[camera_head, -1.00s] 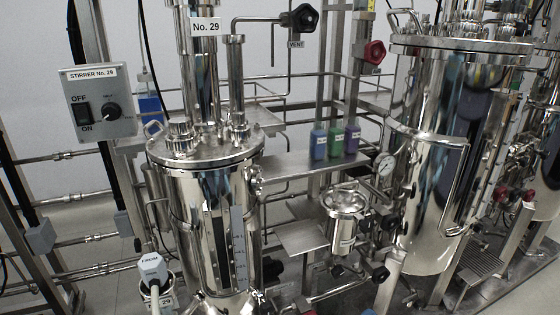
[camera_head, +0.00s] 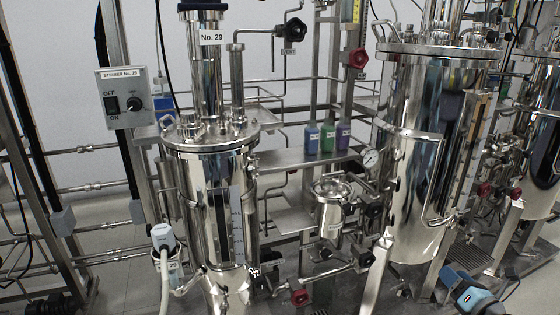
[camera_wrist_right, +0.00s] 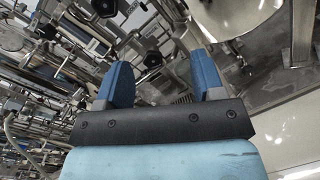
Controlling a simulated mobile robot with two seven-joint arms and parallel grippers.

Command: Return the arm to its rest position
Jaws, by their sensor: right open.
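My right gripper (camera_head: 464,282) is at the lower right of the head view, in front of the large steel tank. In the right wrist view (camera_wrist_right: 165,78) its two blue fingers stand apart with nothing between them. It is open and empty. My left gripper does not show clearly in any view.
The steel vessel labelled No. 29 (camera_head: 205,160) stands left of centre, beside the stirrer switch box (camera_head: 123,97). The large tank (camera_head: 425,150) stands at right. A blue, a green and a purple bottle (camera_head: 327,138) stand on a metal shelf. Pipes and valves crowd the middle.

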